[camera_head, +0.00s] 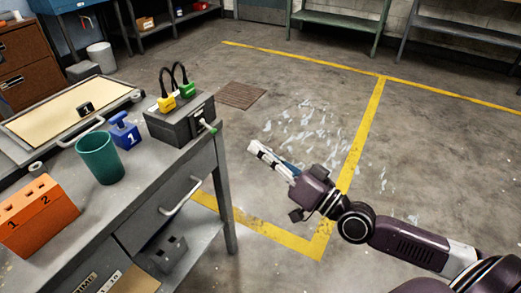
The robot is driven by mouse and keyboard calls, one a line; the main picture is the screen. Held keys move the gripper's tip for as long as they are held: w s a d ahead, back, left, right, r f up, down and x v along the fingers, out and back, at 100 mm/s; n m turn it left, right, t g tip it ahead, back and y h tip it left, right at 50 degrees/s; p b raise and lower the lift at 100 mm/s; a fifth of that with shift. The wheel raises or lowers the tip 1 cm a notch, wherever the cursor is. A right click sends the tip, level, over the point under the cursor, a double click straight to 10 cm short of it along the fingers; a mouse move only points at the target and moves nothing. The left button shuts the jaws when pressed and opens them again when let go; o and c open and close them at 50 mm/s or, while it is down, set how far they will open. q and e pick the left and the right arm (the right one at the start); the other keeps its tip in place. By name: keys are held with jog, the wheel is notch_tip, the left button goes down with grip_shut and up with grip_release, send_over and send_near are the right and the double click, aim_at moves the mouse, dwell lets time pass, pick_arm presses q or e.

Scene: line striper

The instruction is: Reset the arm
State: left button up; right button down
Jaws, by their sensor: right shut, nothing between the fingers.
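My right arm comes in from the lower right, dark purple and white. My right gripper (262,156) is shut and empty. It hangs over the open floor, to the right of the grey workbench (180,167), apart from it and pointing to the upper left. My left gripper is not in the view.
On the bench stand an orange box (38,214), a green cup (100,158), a blue block (124,131) and a grey box (181,120) with yellow and green plugs. Yellow lines (362,130) mark the floor. Shelves (345,20) stand at the back. The floor right of the bench is clear.

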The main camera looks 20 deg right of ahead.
dwell(0.5)
